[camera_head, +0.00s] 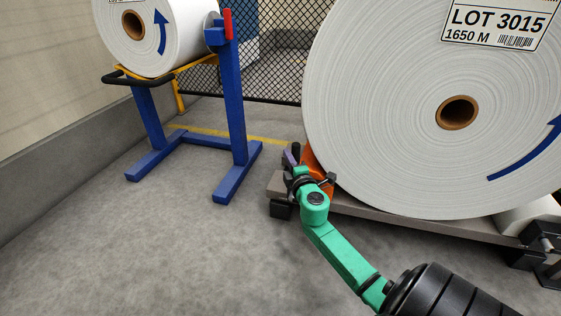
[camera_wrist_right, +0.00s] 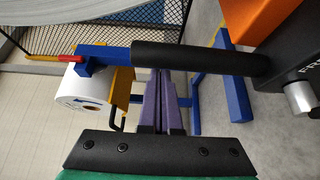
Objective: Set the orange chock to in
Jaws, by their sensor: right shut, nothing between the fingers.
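The orange chock (camera_head: 316,176) stands at the left foot of the big white roll (camera_head: 400,110); my right gripper hides part of it in the head view. In the right wrist view, an orange block (camera_wrist_right: 265,15) shows at the top right, beside a dark lettered plate (camera_wrist_right: 305,65). A black bar (camera_wrist_right: 195,60) reaches left from there across the picture. My right gripper (camera_head: 291,160) is beside the chock. Its purple fingers (camera_wrist_right: 159,82) are shut and empty, with their tips at the bar; I cannot tell whether they touch it. My left gripper is out of view.
The big roll rests on a low grey-brown platform (camera_head: 385,208). A blue stand (camera_head: 237,120) with a smaller white roll (camera_head: 160,40) is at the back left. A mesh fence (camera_head: 285,50) stands behind. The concrete floor (camera_head: 130,245) at the front left is clear.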

